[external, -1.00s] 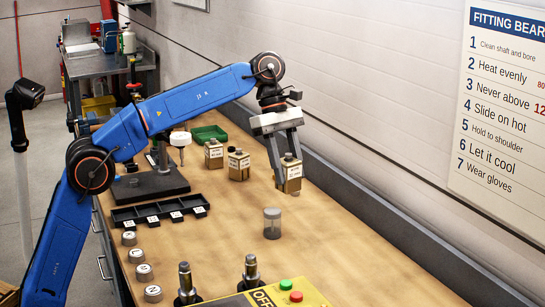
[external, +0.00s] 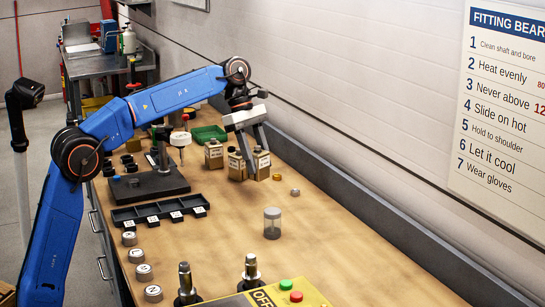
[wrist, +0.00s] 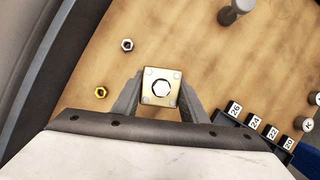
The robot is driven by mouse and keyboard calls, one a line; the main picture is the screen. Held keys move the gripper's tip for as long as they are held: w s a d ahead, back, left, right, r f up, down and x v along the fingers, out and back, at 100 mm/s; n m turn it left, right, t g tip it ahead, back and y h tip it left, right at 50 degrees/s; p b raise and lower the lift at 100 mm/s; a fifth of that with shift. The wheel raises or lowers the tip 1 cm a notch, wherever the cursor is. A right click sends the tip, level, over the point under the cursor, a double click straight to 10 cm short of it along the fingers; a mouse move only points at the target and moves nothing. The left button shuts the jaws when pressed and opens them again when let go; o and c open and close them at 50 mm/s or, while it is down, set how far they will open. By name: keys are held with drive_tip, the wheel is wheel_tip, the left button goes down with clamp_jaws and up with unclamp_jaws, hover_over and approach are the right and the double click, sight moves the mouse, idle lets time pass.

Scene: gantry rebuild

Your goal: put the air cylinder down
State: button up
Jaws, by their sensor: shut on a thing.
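The air cylinder, a square brass-coloured block with a pale label (external: 262,163), is between the fingers of my gripper (external: 258,166). In the wrist view its end face with a hex centre and corner screws (wrist: 161,87) points at the camera, and my gripper's fingers (wrist: 161,101) close on its two sides. It looks upright and low over the bench, close beside a similar labelled block (external: 237,166). Another such block (external: 213,154) stands further left. I cannot tell whether the held cylinder's base touches the wooden bench top (external: 330,245).
A brass nut (external: 277,177) and a steel nut (external: 295,192) lie just right of the cylinder. A black compartment tray (external: 160,213), a dark stand (external: 150,185) and a green bin (external: 209,133) are leftward. The bench right of the jar is clear.

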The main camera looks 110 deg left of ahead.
sight(258, 177)
drive_tip(key=shift+f, duration=2.7)
drive_tip(key=shift+f, duration=0.1)
drive_tip(key=o, duration=1.4)
drive_tip(key=v, duration=1.2)
drive_tip(key=shift+d, duration=0.15)
